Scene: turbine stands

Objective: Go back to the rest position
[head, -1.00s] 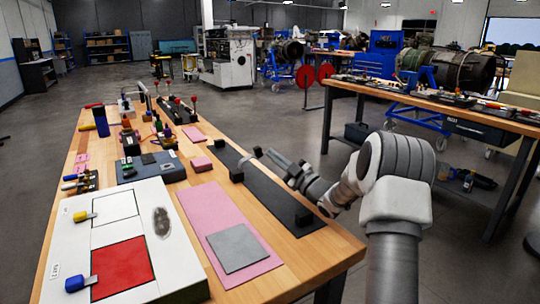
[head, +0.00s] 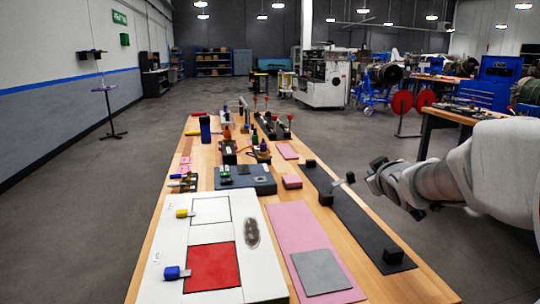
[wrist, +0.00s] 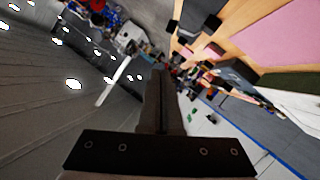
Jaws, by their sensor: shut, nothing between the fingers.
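My gripper (head: 352,179) is at the right of the head view, above the black strip at the table's right edge. Its fingers look shut and empty. In the wrist view the closed fingers (wrist: 158,78) rise from the dark gripper body, with nothing between them. The arm enters from the right edge of the head view.
The wooden table (head: 165,240) holds a white board (head: 178,260) with a red square, a pink mat (head: 293,232), a grey square (head: 320,272) and a black strip (head: 350,218) with black blocks. Small tools stand farther back. Floor at left is open.

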